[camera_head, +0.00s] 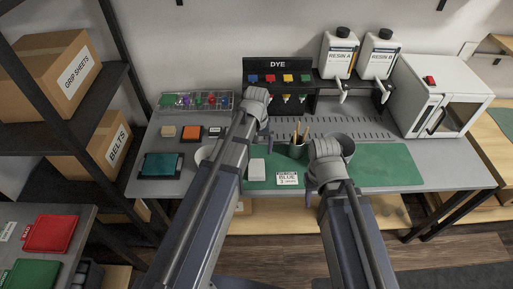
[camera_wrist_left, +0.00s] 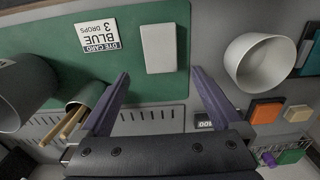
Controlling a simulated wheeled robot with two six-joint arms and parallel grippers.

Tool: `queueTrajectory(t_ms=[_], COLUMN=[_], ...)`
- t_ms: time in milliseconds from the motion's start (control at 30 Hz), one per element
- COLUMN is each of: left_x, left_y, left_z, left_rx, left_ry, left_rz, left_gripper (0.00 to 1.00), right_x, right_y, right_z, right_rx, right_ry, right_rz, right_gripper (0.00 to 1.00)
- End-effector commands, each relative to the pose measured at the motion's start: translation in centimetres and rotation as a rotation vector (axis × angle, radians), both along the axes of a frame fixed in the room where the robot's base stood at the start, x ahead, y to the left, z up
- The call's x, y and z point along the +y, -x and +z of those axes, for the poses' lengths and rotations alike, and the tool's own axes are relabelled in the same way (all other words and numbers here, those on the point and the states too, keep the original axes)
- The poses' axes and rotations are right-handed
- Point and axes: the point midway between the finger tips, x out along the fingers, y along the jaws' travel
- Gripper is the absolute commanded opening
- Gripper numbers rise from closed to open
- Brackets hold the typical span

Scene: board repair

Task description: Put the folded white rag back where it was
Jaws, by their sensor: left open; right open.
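The folded white rag (camera_head: 257,169) looks like a small white rectangle lying flat on the green mat (camera_head: 388,165), left of the dye card (camera_head: 287,178). It also shows in the left wrist view (camera_wrist_left: 158,48). My left gripper (camera_head: 266,137) is above the bench behind the rag. In the left wrist view its fingers (camera_wrist_left: 163,95) are spread and empty, with the rag beyond the tips and apart from them. My right gripper (camera_head: 324,178) is over the mat, right of the card; its fingers are mostly hidden by its own wrist, and I see nothing held.
A white bowl (camera_wrist_left: 265,62) stands beside the mat, partly hidden by my left arm in the head view. A pencil cup (camera_head: 297,149) and grey pot (camera_head: 343,141) stand behind the card. A teal tray (camera_head: 161,166) is at left. The mat's right side is clear.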

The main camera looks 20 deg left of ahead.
Motion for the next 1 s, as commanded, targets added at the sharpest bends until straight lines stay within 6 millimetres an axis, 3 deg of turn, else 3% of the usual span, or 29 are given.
queueTrajectory(t_ms=[33,133,433,700,800,1000], left_x=[0.0,0.0,-0.7,-8.0,-9.6,-10.6], left_y=[0.0,0.0,0.7,10.4,13.2,15.1], left_z=[1.5,2.4,2.8,2.8,2.9,2.9], left_rx=[0.000,0.000,0.002,0.039,0.050,0.060], left_ry=[0.000,0.000,-0.004,-0.063,-0.082,-0.099], left_rz=[0.000,0.000,-0.024,-0.402,-0.520,-0.614], left_gripper=[1.00,1.00,1.00,1.00,1.00,1.00], right_x=[0.0,0.0,0.0,0.0,0.0,0.0], right_y=[0.0,0.0,0.0,0.0,0.0,0.0], right_z=[1.5,2.4,2.8,2.8,2.8,2.8], right_rx=[0.000,0.000,0.000,0.000,0.000,0.000], right_ry=[0.000,0.000,0.000,0.000,0.000,0.000], right_rz=[0.000,0.000,0.000,0.000,0.000,0.000], right_gripper=[0.50,0.50,0.50,0.50,0.50,0.50])
